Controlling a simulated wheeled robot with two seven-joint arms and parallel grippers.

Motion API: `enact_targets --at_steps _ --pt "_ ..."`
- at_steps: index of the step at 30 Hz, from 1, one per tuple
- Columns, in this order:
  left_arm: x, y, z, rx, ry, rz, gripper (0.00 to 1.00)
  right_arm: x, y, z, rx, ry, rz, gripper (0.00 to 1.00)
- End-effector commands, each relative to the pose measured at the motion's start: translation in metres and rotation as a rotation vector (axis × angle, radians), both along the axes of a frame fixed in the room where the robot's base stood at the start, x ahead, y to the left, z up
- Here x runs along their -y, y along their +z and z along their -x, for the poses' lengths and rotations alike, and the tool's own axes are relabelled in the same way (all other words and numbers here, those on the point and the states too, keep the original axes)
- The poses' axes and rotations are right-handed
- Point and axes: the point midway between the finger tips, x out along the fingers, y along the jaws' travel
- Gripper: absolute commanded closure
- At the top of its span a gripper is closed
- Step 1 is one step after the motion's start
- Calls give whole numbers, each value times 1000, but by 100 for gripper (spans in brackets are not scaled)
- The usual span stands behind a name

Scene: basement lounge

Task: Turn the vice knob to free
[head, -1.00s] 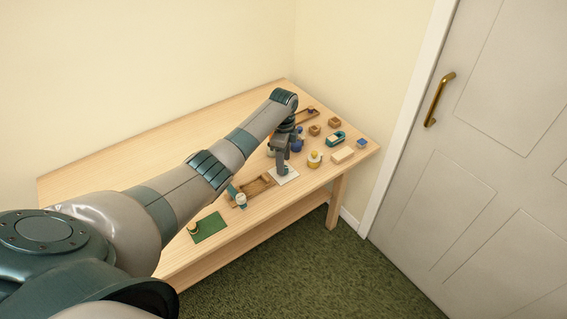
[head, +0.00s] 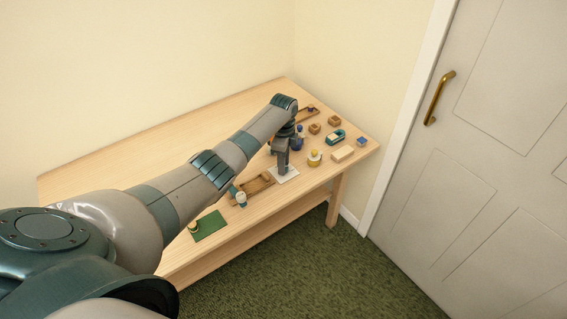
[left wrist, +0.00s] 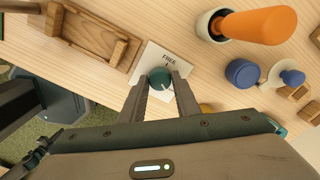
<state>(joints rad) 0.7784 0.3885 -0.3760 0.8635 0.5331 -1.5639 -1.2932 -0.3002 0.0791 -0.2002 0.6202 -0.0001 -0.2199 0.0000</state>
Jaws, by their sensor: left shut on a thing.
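The vice knob (left wrist: 160,78) is a round teal knob on a white plate (left wrist: 148,60), which also shows in the head view (head: 291,177). The plate reads FREE just beyond the knob. A small pale mark shows near the knob's edge below that word, but it is too small to read surely. My left gripper (left wrist: 161,84) points down with a finger on each side of the knob, shut on it. In the head view the left gripper (head: 282,172) stands over the plate and hides the knob. My right gripper is not in view.
A wooden tray (left wrist: 92,38) lies beside the plate. An orange-handled thing (left wrist: 260,26) in a pale cup and a blue round piece (left wrist: 242,73) are close on the other side. A green mat (head: 210,226) lies near the table's front edge. The table's back left is clear.

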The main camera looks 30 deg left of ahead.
Motion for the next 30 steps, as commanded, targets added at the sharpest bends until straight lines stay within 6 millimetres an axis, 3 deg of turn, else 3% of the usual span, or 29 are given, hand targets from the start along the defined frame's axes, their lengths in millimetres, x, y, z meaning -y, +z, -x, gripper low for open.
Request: enact_targets --at_steps 14,30 --pt "0 2 0 -2 180 1 93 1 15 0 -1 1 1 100" --pt "1 3 0 0 667 2 93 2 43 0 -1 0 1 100"
